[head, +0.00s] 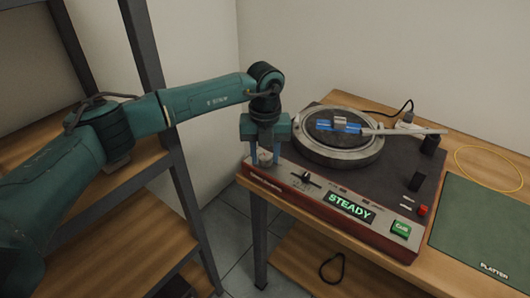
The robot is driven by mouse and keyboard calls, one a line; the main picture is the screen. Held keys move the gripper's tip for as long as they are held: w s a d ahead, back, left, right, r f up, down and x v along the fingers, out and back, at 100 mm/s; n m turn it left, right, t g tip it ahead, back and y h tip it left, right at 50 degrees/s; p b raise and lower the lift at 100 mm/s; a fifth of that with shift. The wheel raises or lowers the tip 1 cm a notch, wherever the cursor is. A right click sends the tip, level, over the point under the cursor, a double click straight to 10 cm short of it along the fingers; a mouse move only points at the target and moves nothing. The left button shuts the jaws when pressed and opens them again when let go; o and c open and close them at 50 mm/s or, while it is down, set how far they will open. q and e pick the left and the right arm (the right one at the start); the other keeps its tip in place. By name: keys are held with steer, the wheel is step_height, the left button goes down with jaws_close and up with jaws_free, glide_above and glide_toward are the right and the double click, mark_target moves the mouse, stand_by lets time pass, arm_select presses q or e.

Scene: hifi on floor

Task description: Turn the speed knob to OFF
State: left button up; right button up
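The record player (415,229) sits on the wooden table, with a reddish front edge and a dark top. A small silver knob (265,157), which looks like the speed knob, is at its near left corner. My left gripper (264,160) points down over this corner, its two blue fingers on either side of the knob. The fingers look apart, with small gaps beside the knob; contact is not clear. The knob's markings are too small to read. A lit display (349,206) reads "STEADY". My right gripper is not in view.
A slider (306,178) lies just right of the knob. The platter (337,143) carries a dark disc with blue parts, and the tonearm (400,131) reaches over it. A green mat (485,220) marked "PLATTER" and a yellow ring (488,168) lie at right. A shelf rack (165,130) stands at left.

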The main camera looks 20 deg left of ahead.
arm_select(q)
steer(key=c, duration=0.6)
steer(key=shift+m, duration=0.3)
steer(key=m+b, duration=0.1)
steer(key=m, duration=0.3)
steer(key=shift+m+b, duration=0.8)
steer(key=shift+m, duration=1.8)
steer(key=shift+r, duration=0.1)
steer(key=o, duration=0.9)
steer(key=shift+o, duration=0.2)
